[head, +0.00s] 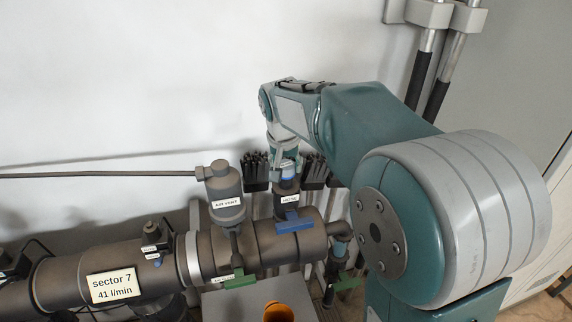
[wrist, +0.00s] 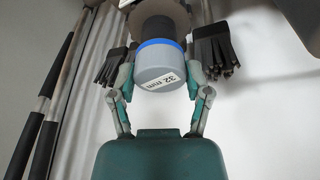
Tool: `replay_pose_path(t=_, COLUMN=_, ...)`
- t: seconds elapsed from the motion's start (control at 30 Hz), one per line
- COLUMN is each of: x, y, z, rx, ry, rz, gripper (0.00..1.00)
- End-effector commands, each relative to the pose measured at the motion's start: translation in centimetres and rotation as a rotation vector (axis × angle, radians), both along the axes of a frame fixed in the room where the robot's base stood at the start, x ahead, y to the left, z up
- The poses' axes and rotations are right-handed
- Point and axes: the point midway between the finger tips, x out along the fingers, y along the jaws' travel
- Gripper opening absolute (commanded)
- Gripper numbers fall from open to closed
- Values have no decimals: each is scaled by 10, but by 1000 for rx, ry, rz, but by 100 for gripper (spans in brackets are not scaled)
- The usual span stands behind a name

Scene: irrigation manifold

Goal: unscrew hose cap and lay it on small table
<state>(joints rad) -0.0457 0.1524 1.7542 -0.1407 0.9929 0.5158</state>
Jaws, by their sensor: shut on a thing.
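The hose cap (wrist: 157,66) is a grey cylinder with a blue rim and a "32 mm" label. In the wrist view its blue rim meets a dark pipe neck (wrist: 160,28); I cannot tell whether the thread is engaged. My gripper (wrist: 158,78) has one finger on each side of the cap and is shut on it. In the head view my gripper (head: 285,156) points down over the upright outlet (head: 288,197), hiding most of the cap. A flat grey surface (head: 225,306) at the bottom may be the small table.
An orange cup (head: 278,312) stands at the bottom edge.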

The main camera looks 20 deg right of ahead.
Motion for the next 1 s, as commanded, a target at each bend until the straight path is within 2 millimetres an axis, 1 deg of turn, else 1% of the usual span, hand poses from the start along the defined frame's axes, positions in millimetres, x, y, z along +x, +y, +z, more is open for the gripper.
replay_pose_path(t=0.1, x=-1, y=1, z=-2, rx=3, ry=5, rz=106, gripper=6)
replay_pose_path(t=0.23, x=-1, y=1, z=-2, rx=3, ry=5, rz=198, gripper=6)
replay_pose_path(t=0.63, x=-1, y=1, z=-3, rx=2, ry=7, rz=248, gripper=6)
replay_pose_path(t=1.0, x=-2, y=1, z=-4, rx=5, ry=8, rz=565, gripper=6)
